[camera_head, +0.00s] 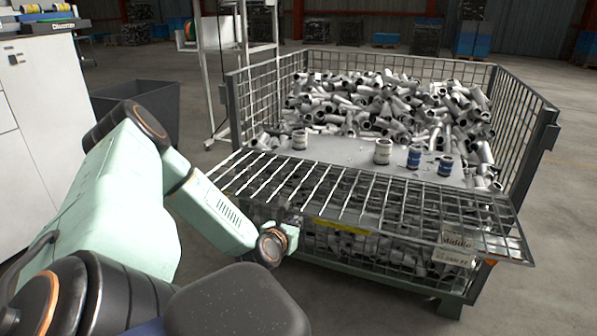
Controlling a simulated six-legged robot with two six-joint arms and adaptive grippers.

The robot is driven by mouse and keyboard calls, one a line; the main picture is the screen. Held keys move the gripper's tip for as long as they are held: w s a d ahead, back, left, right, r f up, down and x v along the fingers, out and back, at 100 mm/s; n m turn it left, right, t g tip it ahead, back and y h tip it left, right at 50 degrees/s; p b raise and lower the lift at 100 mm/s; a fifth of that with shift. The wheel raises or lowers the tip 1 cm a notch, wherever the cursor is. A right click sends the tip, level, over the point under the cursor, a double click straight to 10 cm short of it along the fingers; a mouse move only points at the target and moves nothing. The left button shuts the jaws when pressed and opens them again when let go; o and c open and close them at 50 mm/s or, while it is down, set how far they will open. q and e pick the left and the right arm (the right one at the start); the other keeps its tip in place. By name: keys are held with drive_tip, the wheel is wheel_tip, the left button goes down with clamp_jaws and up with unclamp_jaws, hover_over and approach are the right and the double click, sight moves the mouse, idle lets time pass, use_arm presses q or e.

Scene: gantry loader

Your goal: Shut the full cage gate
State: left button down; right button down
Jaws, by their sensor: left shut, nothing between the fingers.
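The wire cage (233,112) is heaped with grey pipe fittings (385,108). Its front gate (352,196) is folded down and sticks out toward me, roughly level, over the lower front mesh. My left arm comes in from the left. My left gripper (293,226) is low by the gate's near edge, left of the middle. It is shut with nothing held, and is partly hidden behind my wrist. I cannot tell whether it touches the gate. My right gripper is not in view.
Several small white and blue cans (414,157) stand on a flat grey sheet inside the cage front. A dark bin (150,97) and a white cabinet (42,90) stand at the left. Open concrete floor (560,215) lies to the right.

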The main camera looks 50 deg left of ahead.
use_arm(q)
drive_tip(key=shift+w+d+r, duration=0.15)
drive_tip(key=shift+d+r, duration=0.15)
drive_tip(key=shift+d, duration=0.05)
drive_tip(key=shift+r, duration=0.15)
idle(0.4)
